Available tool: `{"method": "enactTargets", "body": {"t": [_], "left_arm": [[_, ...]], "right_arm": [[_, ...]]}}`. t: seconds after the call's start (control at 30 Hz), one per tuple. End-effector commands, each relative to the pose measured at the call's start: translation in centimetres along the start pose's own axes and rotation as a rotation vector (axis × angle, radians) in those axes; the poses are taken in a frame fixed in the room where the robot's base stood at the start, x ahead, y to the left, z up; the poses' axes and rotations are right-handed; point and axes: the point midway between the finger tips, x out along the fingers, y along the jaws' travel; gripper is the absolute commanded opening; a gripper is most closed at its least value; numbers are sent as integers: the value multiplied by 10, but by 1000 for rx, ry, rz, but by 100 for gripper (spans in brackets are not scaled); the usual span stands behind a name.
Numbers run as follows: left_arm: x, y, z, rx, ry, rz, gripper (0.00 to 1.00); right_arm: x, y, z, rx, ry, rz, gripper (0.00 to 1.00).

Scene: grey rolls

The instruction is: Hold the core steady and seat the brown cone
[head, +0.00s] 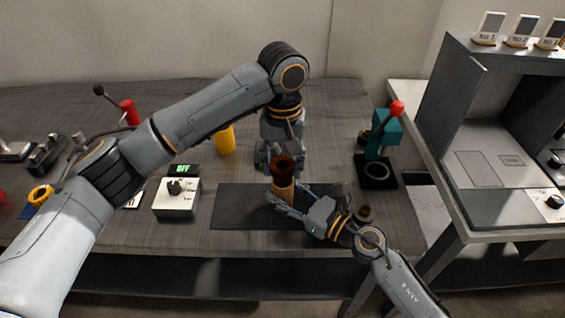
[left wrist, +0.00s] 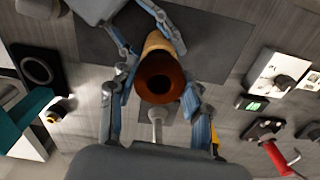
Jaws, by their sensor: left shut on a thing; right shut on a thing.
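The tan core (head: 284,192) stands about upright over the dark mat (head: 235,205). The brown cone (head: 284,166), with a dark round hole, is at its upper end. My left gripper (head: 277,160) comes down from behind and is shut on the brown cone. In the left wrist view the cone (left wrist: 160,78) lies between its fingers, with the core (left wrist: 156,44) beyond it. My right gripper (head: 287,196) reaches in from the lower right and is shut on the core. The seam between cone and core is too small to judge how deep the cone sits.
A white box (head: 177,198) with an OFF display stands left of the mat. A teal press (head: 384,135) with a red knob stands to the right. A yellow cylinder (head: 225,140) is behind. A small brown piece (head: 364,212) lies beside my right wrist.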

Motion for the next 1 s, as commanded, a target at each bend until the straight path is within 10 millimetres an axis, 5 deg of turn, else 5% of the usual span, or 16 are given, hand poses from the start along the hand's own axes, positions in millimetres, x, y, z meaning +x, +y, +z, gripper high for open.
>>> {"method": "enactTargets", "body": {"t": [0.57, 0.6, 0.7, 1.0], "left_arm": [[17, 0, 0, 0, 0, 1, 6], [16, 0, 0, 0, 1, 1, 57], [16, 0, 0, 0, 1, 1, 75], [16, 0, 0, 0, -1, 0, 75]], "right_arm": [[0, 1, -1, 1, 2, 2, 13], [0, 1, -1, 1, 2, 2, 13], [0, 1, -1, 1, 2, 2, 13], [0, 1, -1, 1, 2, 2, 13]]}}
